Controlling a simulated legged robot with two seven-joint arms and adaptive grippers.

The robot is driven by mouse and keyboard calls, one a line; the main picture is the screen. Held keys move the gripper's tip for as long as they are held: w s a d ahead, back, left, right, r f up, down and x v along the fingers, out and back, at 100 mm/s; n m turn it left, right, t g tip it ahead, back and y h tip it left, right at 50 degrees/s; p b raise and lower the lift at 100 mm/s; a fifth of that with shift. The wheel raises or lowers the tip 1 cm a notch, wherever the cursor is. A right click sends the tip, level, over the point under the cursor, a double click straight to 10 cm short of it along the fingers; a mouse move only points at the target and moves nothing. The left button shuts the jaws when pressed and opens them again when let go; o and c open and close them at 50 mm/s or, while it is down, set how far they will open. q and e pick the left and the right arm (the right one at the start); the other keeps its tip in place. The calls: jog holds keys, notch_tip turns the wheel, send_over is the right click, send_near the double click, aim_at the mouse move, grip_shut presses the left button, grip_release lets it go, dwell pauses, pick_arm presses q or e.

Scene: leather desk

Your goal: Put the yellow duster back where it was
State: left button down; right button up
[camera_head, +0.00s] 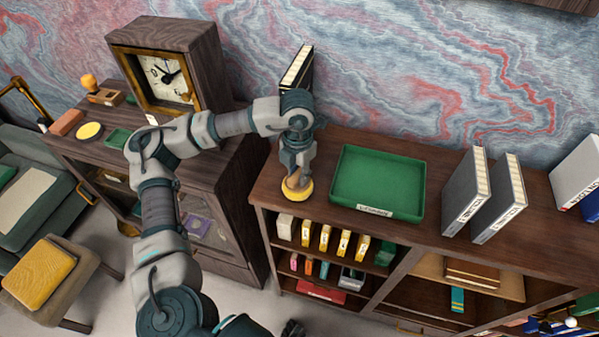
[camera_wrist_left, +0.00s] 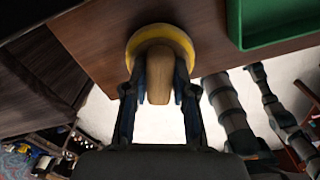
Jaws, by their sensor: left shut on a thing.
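The yellow duster (camera_head: 296,203) is a round yellow pad with a wooden handle. It is at the left end of the brown shelf top, left of the green tray. My left gripper (camera_head: 298,172) points down and is shut on the duster's handle. In the left wrist view, the fingers of my left gripper (camera_wrist_left: 160,88) sit on both sides of the wooden handle, with the yellow pad of the duster (camera_wrist_left: 162,36) beyond. The pad is at or very near the wood; I cannot tell whether it touches. My right gripper is not seen.
The green tray (camera_head: 378,181) with a label lies close right of the duster. A black binder (camera_head: 297,72) stands behind my wrist. A clock (camera_head: 165,77), a yellow disc (camera_head: 88,131) and a small green tray (camera_head: 118,138) are on the left cabinet. Grey binders (camera_head: 466,192) stand further right.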

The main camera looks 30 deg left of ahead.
aim_at(297, 173)
pick_arm(q)
jog(key=shift+a+f, duration=0.1)
jog(key=shift+a, duration=0.35)
jog(key=c, duration=0.9)
grip_release()
jog(key=shift+a+f, duration=0.1)
jog(key=shift+a, duration=0.5)
jog(key=shift+c, duration=0.2)
jog(key=shift+d, duration=0.45)
jog(key=shift+d+r, duration=0.2)
jog(key=shift+d, duration=0.15)
notch_tip(297, 173, up, 6)
jog(key=shift+d+f, duration=0.1)
jog(key=shift+f, duration=0.05)
notch_tip(297, 173, up, 6)
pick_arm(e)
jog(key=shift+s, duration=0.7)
